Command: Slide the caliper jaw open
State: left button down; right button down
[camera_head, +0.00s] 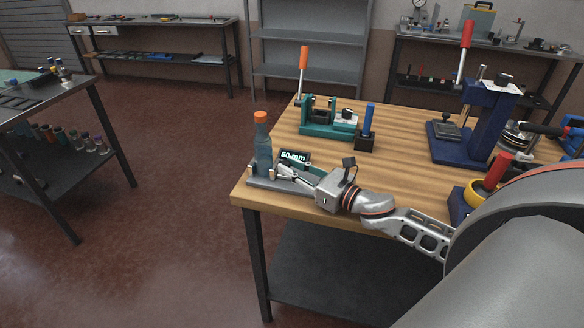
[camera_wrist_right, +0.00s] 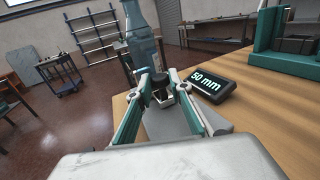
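The caliper is a grey base (camera_head: 262,184) at the table's front left corner. A dark readout (camera_head: 294,157) on it shows 50 mm, and the readout is also clear in the right wrist view (camera_wrist_right: 203,86). A blue-grey bottle (camera_head: 263,150) with an orange cap stands upright at the caliper. My right gripper (camera_head: 292,172) reaches the caliper from the right. In the right wrist view its fingertips are on either side of a dark knob (camera_wrist_right: 161,87), in front of the bottle (camera_wrist_right: 143,40). I cannot tell whether they press on the knob. My left gripper is out of view.
Behind the caliper are a green fixture (camera_head: 330,128) and a blue-handled tool in a dark block (camera_head: 366,140). A blue press (camera_head: 487,120) with a red handle stands further right. The wooden table (camera_head: 405,180) is bare in the middle. Its left edge is close to the caliper.

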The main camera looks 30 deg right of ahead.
jog(key=shift+s+d+f+b, duration=0.1)
jog(key=shift+s+d+b, duration=0.3)
jog(key=shift+s+d, duration=0.8)
jog(key=shift+s, duration=0.2)
jog(key=c, duration=1.8)
grip_release()
jog(key=shift+c, duration=0.2)
jog(key=shift+s+d, duration=0.1)
jog(key=shift+s, duration=0.3)
jog(key=v, duration=1.1)
